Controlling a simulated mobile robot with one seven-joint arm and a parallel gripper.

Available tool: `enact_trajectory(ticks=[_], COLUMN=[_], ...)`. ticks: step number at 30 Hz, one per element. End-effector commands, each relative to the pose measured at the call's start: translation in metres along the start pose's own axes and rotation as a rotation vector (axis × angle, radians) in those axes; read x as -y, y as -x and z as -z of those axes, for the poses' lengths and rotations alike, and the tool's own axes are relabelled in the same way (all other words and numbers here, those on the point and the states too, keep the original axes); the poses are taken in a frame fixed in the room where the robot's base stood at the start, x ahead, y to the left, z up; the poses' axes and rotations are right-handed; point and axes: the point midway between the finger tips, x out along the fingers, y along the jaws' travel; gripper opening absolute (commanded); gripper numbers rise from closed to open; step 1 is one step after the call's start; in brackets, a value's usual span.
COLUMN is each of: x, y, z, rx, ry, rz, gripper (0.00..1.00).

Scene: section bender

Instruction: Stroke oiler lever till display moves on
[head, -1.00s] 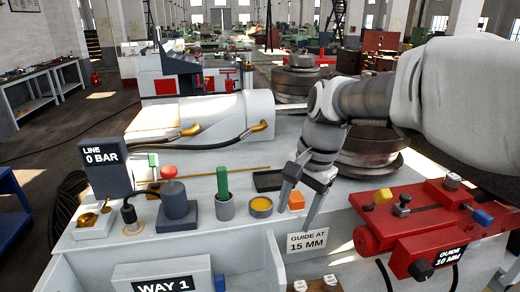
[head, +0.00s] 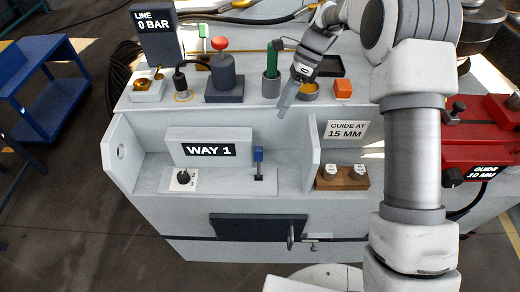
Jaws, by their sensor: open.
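A white box with a black display (head: 208,150) reading WAY 1 stands in the recessed bay at the front of the machine. A short lever with a blue grip (head: 258,155) stands upright from a dark slot to its right; I take it for the oiler lever, though no label says so. My gripper (head: 285,102) is open and empty, pointing down above the counter's front edge, above and to the right of the blue lever and apart from it. One finger shows clearly; the other is hard to make out.
A black knob on a white plate (head: 184,179) sits left in the bay; a divider wall (head: 314,155) closes its right. Above stand a red-knobbed dark cylinder (head: 224,75), green-handled pot (head: 271,80), orange block (head: 343,89) and LINE 0 BAR display (head: 158,35). A red unit (head: 480,135) is right.

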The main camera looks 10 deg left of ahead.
Motion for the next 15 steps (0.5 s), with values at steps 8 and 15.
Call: enact_trajectory(ticks=[8,15], x=[-0.002,-0.002], y=[-0.052,-0.105], z=[0.000,0.000], rx=[-0.001,-0.001], ry=[0.001,0.001], rz=[-0.005,-0.006], gripper=[0.65,0.65])
